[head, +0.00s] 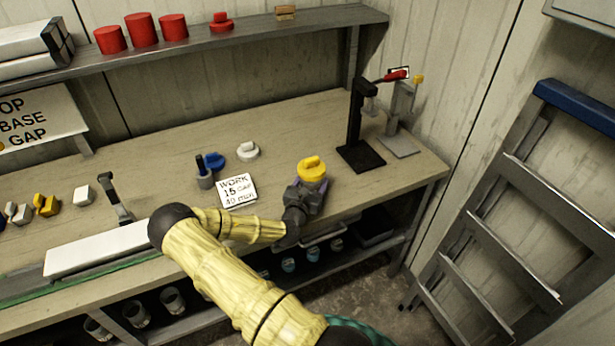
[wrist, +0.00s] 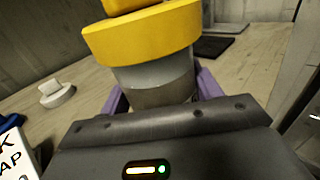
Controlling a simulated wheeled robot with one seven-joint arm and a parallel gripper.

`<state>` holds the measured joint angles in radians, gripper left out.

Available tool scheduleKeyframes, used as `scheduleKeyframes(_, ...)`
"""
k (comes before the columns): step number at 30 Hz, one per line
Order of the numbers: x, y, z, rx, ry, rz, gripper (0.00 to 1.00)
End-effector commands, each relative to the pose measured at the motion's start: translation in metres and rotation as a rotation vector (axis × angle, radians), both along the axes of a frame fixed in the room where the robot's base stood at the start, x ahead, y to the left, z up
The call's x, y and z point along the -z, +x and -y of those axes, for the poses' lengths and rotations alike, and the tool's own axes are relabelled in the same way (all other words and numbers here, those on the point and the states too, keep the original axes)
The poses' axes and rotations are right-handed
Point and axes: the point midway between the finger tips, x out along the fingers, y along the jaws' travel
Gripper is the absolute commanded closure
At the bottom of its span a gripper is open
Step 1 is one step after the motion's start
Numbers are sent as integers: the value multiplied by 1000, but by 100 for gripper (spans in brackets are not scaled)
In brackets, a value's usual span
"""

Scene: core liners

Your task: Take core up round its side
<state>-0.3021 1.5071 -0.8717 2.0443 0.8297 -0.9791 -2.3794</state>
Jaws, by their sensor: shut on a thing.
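The core (wrist: 155,82) is a grey cylinder with a yellow cap (wrist: 145,35) on top, which has a raised grip. It stands close to upright in the wrist view. My gripper (wrist: 162,92) has a purple finger on each side of the grey body, below the cap, and is shut on it. In the head view the yellow cap (head: 312,169) shows above my gripper (head: 309,188), near the bench's front right. The core's lower end is hidden by my gripper, so I cannot tell whether it touches the bench.
A black stand (head: 361,157) and a grey stand (head: 399,146) are at the bench's right end. A white cap (head: 247,152), a blue cap (head: 214,161), a small grey cylinder (head: 204,179) and a card (head: 237,190) lie to the left. A ladder (head: 500,220) leans at right.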

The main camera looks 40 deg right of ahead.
Motion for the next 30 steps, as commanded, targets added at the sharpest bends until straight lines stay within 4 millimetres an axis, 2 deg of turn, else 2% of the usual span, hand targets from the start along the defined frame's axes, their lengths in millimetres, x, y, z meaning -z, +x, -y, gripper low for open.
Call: scheduleKeyframes(30, -1, -38, -9, 0, -2, 0, 57)
